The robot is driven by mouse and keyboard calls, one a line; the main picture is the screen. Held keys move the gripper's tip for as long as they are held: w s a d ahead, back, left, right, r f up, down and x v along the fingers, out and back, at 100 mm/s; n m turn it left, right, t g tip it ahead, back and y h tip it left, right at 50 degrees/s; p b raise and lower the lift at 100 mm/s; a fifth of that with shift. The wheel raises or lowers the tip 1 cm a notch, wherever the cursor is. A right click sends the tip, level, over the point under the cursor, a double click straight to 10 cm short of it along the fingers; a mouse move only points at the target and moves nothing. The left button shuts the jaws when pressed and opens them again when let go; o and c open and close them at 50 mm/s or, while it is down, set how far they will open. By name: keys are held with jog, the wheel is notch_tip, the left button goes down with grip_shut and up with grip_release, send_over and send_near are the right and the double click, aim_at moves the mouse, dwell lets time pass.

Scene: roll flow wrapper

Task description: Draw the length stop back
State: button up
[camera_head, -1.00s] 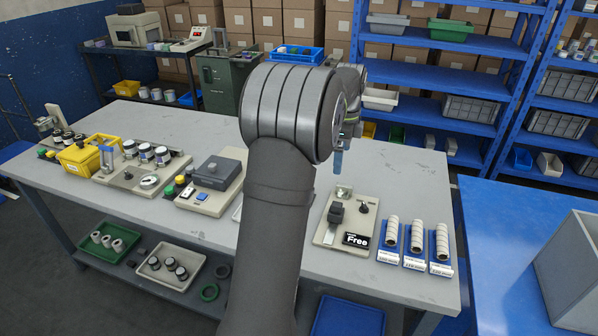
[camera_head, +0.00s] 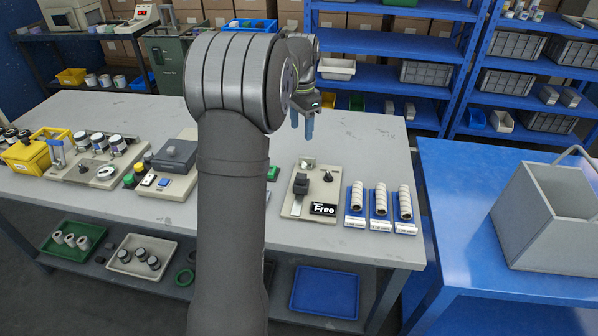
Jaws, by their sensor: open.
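A small beige device (camera_head: 328,179) sits on the grey table, with a black block (camera_head: 301,184) on a metal slide at its left, a black knob at its right and a black label reading "Free" (camera_head: 322,209). Which part is the length stop is not labelled; the black block on the slide looks like it. A small metal piece stands at the device's back edge. My gripper (camera_head: 302,124) is above and behind the device, pointing down, with blue fingers apart and nothing between them. It is clear of the device.
Left are a beige control box (camera_head: 166,185) with coloured buttons and a beige fixture (camera_head: 95,170) with jars. A blue table (camera_head: 450,190) with a grey bin (camera_head: 545,220) stands at the right.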

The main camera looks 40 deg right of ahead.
jog(key=n, duration=0.9)
send_near(301, 175)
notch_tip(301, 175, down, 9)
jog(key=shift+f, duration=0.1)
jog(key=shift+s, duration=0.1)
